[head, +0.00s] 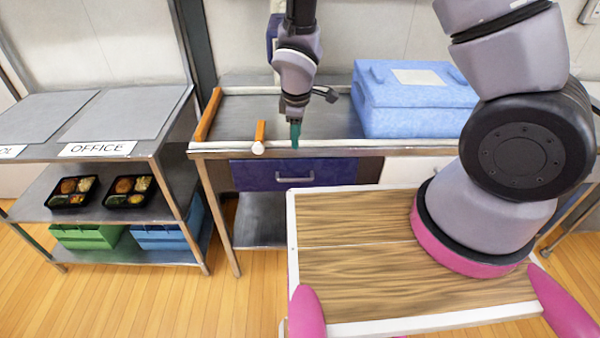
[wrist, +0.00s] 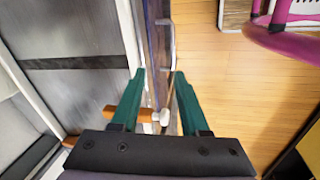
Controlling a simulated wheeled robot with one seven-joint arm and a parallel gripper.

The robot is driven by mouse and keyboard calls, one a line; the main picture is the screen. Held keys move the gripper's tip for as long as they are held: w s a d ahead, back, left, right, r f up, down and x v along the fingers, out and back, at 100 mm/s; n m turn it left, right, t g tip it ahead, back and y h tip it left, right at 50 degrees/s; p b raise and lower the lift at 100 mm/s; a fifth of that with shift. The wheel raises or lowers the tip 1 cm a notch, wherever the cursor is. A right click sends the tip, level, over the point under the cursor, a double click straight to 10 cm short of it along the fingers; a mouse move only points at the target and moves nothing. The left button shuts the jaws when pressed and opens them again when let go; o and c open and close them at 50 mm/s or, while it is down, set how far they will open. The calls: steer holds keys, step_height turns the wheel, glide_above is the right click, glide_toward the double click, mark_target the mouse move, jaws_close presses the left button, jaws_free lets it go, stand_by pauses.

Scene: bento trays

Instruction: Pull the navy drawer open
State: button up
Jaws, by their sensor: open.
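The navy drawer (head: 262,174) sits shut under the front edge of the steel table, with a pale bar handle (head: 294,179) on its front. In the wrist view the drawer's front (wrist: 152,45) is a thin dark strip, and the handle (wrist: 171,45) runs beside it. My gripper (head: 295,140) hangs pointing down by the table's front edge, above the handle in the head view. In the wrist view my gripper (wrist: 158,72) is open with green fingers apart and nothing held. The handle lies between the fingers' lines in that view; I see no contact.
An orange stick (head: 260,132) with a white end lies at the table's front edge, left of my gripper. A blue box (head: 415,115) stands on the table to the right. A shelf unit (head: 150,152) with food trays (head: 128,198) is at left. Floor below the drawer is partly free.

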steer(key=n, duration=0.2)
glide_toward(295, 180)
steer(key=x, duration=0.7)
steer(key=shift+w+a+f, duration=0.1)
steer(key=shift+w+f, duration=0.1)
steer(key=shift+w, duration=0.1)
jaws_close()
stand_by(1.0)
